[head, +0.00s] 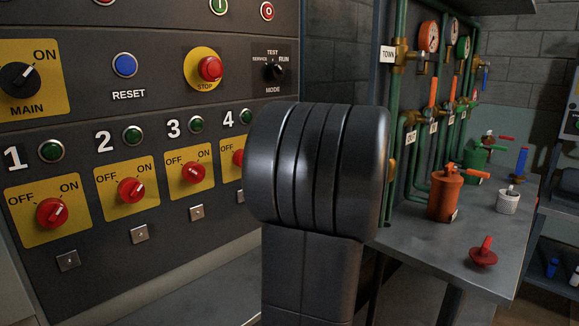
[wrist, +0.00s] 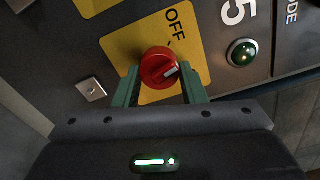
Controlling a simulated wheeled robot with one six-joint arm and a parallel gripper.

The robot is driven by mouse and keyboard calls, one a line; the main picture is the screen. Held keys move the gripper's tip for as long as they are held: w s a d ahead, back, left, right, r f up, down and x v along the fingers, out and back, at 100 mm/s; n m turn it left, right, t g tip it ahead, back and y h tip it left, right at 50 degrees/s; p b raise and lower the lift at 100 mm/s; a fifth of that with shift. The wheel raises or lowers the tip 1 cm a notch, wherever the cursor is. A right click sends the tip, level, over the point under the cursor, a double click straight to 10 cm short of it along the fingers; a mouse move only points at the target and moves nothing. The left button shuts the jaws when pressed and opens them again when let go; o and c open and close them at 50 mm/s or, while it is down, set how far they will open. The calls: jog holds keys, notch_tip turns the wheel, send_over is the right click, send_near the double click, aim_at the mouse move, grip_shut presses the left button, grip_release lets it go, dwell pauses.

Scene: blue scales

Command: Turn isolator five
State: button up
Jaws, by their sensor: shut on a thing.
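In the wrist view, the red round knob of isolator five (wrist: 158,66) sits on its yellow plate (wrist: 190,50), with the number 5 (wrist: 232,12) beside it. My gripper (wrist: 160,80) has its two green fingers on either side of the knob and is shut on it. The knob's white mark points roughly toward the lamp above it on the panel. The OFF label (wrist: 176,24) shows; the ON label is hidden. In the head view, my arm hides isolator five and my gripper.
The isolator five lamp (wrist: 242,52) is green. The bench (head: 440,252) on the right holds an orange canister (head: 445,195) and a red-handled part (head: 484,255).

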jog(key=n+b, duration=0.5)
jog(key=shift+f+b, duration=0.1)
jog(key=shift+b, duration=0.2)
jog(key=shift+n, duration=0.4)
jog(key=o, duration=1)
jog(key=shift+s, duration=0.1)
jog(key=p+v, duration=0.1)
jog(key=v, duration=1.2)
jog(key=shift+s+d+r, duration=0.2)
jog(key=shift+d, duration=0.1)
